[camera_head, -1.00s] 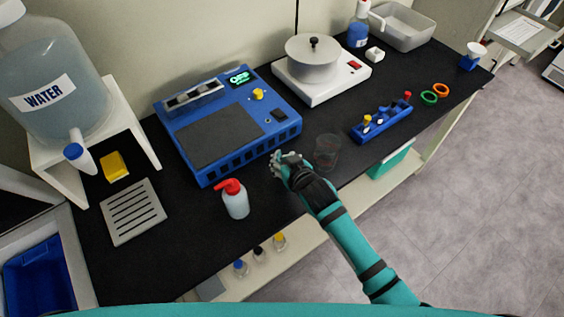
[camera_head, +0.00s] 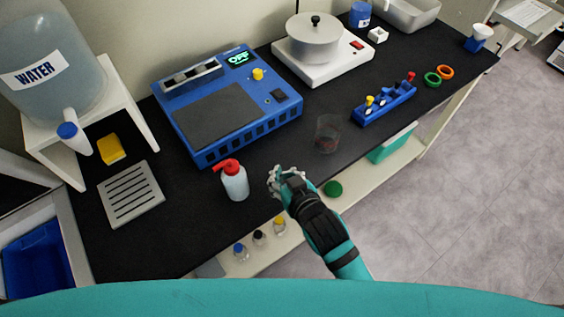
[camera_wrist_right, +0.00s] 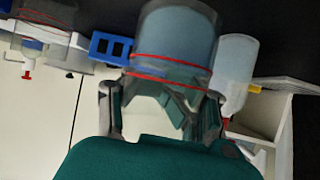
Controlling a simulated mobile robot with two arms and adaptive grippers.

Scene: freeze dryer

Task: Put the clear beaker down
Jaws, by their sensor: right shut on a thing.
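My right gripper (camera_head: 285,177) is over the black bench near its front edge, right of the red-topped squeeze bottle. In the right wrist view, a clear beaker (camera_wrist_right: 175,38) with red lines fills the top middle, between the fingers of the gripper (camera_wrist_right: 162,108), which is shut on it. In the head view the held beaker is hard to make out, and I cannot tell whether its base touches the bench. A second clear vessel (camera_head: 327,134) with a reddish tint stands upright on the bench, behind and right of the gripper, apart from it. My left gripper is not in view.
The squeeze bottle (camera_head: 235,182) is just left of the gripper. A blue device (camera_head: 222,105) with an OFF display stands behind. A blue rack (camera_head: 384,103) and two rings (camera_head: 438,77) lie to the right. Bare bench (camera_head: 195,232) shows at front left.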

